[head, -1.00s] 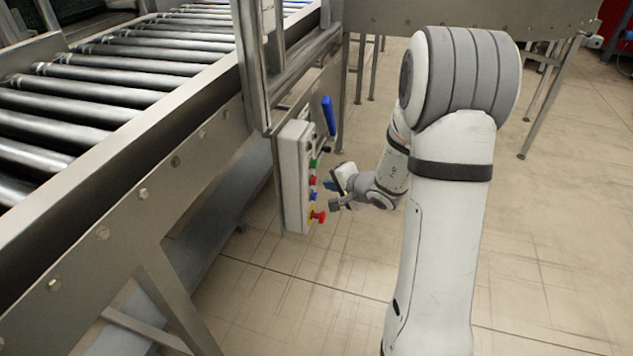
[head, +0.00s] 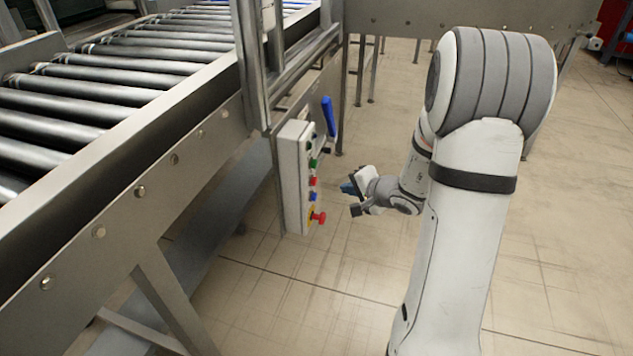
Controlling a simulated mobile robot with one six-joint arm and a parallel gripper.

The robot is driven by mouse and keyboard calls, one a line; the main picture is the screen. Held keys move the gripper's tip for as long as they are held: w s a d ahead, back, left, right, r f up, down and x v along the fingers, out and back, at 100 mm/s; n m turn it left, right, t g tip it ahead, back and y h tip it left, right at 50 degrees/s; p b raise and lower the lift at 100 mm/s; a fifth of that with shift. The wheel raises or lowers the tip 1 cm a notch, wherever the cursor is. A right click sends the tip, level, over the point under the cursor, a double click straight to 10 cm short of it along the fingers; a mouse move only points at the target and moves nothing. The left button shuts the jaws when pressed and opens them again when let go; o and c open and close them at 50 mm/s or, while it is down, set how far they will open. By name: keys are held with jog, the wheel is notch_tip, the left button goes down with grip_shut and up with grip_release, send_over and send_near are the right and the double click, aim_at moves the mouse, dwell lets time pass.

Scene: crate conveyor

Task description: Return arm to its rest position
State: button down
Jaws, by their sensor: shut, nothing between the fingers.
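My arm stands at the right of the head view, its upper part bent at a large grey joint. My gripper (head: 351,198) is at its far end, at the middle of the picture, pointing left toward the control box. It is shut and empty, with a clear gap between it and the box. The fingers are small in this view.
A control box (head: 293,180) with several coloured buttons and a red knob (head: 318,217) hangs on the conveyor frame. A blue handle (head: 328,115) is above it. The roller conveyor (head: 130,205) fills the left. Open tiled floor (head: 570,240) lies to the right.

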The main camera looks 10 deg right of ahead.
jog(key=s+a+r+n+g+y+p, duration=0.1)
jog(key=s+a+r+n+g+p, duration=0.1)
jog(key=s+a+r+p, duration=0.45)
jog(key=s+a+r+n+g+y+p, duration=0.1)
jog(key=s+a+r+n+g+p, duration=0.15)
jog(key=r, duration=0.65)
jog(key=s+a+r+n+g+p, duration=0.1)
jog(key=s+a+r+n+p, duration=0.2)
jog(key=r+p, duration=0.35)
jog(key=s+d+r+n+g+h+p, duration=0.1)
jog(key=s+d+r+n+h+p, duration=0.1)
jog(key=s+r+p, duration=0.5)
jog(key=s+d+r+n+g+h+p, duration=0.1)
jog(key=s+r+h+p, duration=0.4)
jog(key=r, duration=0.7)
jog(key=shift+s+d+n+p, duration=0.55)
jog(key=shift+s+d+p, duration=0.3)
jog(key=shift+s+p, duration=0.3)
